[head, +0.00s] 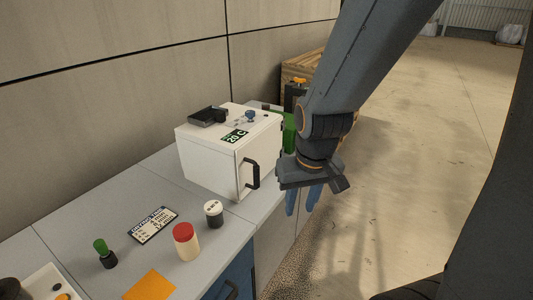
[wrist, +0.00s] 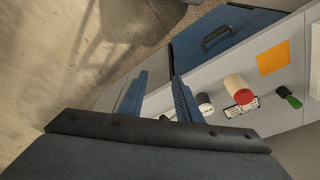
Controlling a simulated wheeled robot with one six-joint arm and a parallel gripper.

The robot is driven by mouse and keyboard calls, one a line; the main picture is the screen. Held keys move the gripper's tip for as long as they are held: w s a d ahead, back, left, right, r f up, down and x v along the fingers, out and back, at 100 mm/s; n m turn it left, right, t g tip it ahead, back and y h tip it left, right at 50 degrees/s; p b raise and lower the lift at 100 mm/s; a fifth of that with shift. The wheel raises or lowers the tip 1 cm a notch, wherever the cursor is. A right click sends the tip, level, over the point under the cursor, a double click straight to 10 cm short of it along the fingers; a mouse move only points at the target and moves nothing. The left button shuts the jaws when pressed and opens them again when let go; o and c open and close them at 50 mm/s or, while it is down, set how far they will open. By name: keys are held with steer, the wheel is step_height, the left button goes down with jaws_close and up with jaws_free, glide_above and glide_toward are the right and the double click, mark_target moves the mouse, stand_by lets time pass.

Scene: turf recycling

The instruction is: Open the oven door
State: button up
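The white oven (head: 205,160) stands on the grey counter against the wall, with a "20 C" display on its top. Its door (head: 248,169) looks shut and carries a black vertical handle (head: 253,174). My gripper (head: 301,208) hangs to the right of the handle, apart from it, past the counter's front edge, with its blue fingers pointing down. In the wrist view my gripper (wrist: 160,76) has its two fingers spread with nothing between them. The oven is not visible in the wrist view.
On the counter (head: 75,213) are a white-lidded jar (head: 213,214), a red-capped jar (head: 187,242), a printed card (head: 153,226), a green-handled item (head: 105,253) and an orange sheet (head: 150,286). A dark tray (head: 208,116) sits on the oven. Open floor (head: 430,150) lies to the right.

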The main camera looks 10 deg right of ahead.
steer(key=shift+o, duration=0.9)
steer(key=n+t+y+b, duration=0.7)
steer(key=t+y+b, duration=0.3)
steer(key=t+b, duration=0.35)
glide_toward(256, 172)
steer(key=w, duration=0.4)
steer(key=shift+g, duration=0.45)
steer(key=x, duration=0.2)
steer(key=p+x, duration=0.1)
steer(key=x, duration=0.2)
steer(key=a+x, duration=0.1)
steer(key=x, duration=0.1)
steer(key=shift+s+f+p, duration=0.1)
steer(key=shift+f+p, duration=0.2)
jaws_close()
